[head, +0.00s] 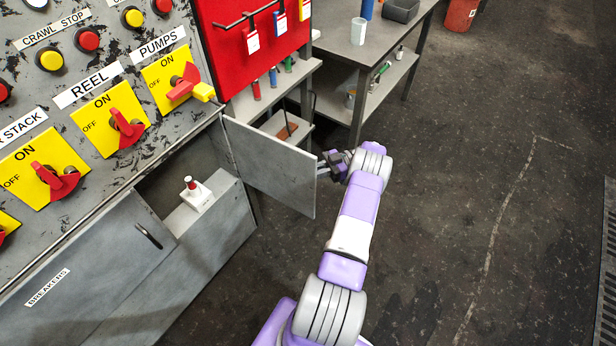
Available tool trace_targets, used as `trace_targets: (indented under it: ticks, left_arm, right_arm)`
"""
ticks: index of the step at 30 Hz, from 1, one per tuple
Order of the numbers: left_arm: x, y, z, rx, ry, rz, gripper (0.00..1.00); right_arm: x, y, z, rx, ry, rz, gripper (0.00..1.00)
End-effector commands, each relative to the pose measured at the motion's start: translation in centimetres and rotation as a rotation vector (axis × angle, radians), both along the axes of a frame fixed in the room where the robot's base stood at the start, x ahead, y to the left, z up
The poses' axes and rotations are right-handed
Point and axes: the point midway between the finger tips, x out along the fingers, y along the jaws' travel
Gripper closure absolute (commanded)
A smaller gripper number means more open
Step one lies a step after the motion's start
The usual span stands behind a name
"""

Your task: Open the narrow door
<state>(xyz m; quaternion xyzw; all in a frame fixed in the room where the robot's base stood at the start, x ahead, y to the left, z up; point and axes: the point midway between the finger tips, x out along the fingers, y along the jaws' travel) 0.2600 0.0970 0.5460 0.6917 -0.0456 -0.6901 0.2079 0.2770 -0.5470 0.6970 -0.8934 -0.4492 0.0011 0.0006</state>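The narrow door (275,165) is a grey panel at the lower right end of the control cabinet. It stands swung wide open, hinged at its left edge. Its inner face shows; its outer face and any handle there are hidden. My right gripper is out of view.
A wider closed door labelled BREAKERS (90,270), with a dark handle, is left of the opening. Red rotary switches (127,128) stick out above. A red tool board (255,40) and a grey workbench (385,40) stand beyond. The floor at right is clear.

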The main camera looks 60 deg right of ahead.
Motion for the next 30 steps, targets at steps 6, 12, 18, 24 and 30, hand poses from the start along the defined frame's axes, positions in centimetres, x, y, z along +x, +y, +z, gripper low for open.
trace_targets:
  ticks: [6,12,18,24,30]
  left_arm:
    - [0.0,0.0,-0.06,0.0,0.0,0.0,1.0]
    - [0.01,0.0,-0.05,0.0,0.0,0.0,1.0]
    - [0.01,0.0,-0.05,0.0,0.0,0.0,1.0]
    - [0.01,0.0,-0.05,0.0,0.0,0.0,1.0]
    - [0.0,-0.01,-0.02,0.0,0.0,0.0,1.0]
  right_arm:
    - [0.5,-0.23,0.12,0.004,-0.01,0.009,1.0]
    - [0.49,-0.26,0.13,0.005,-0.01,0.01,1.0]
    - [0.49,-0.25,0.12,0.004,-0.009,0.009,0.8]
    - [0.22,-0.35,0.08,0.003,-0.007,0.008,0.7]
    - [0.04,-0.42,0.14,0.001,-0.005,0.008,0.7]
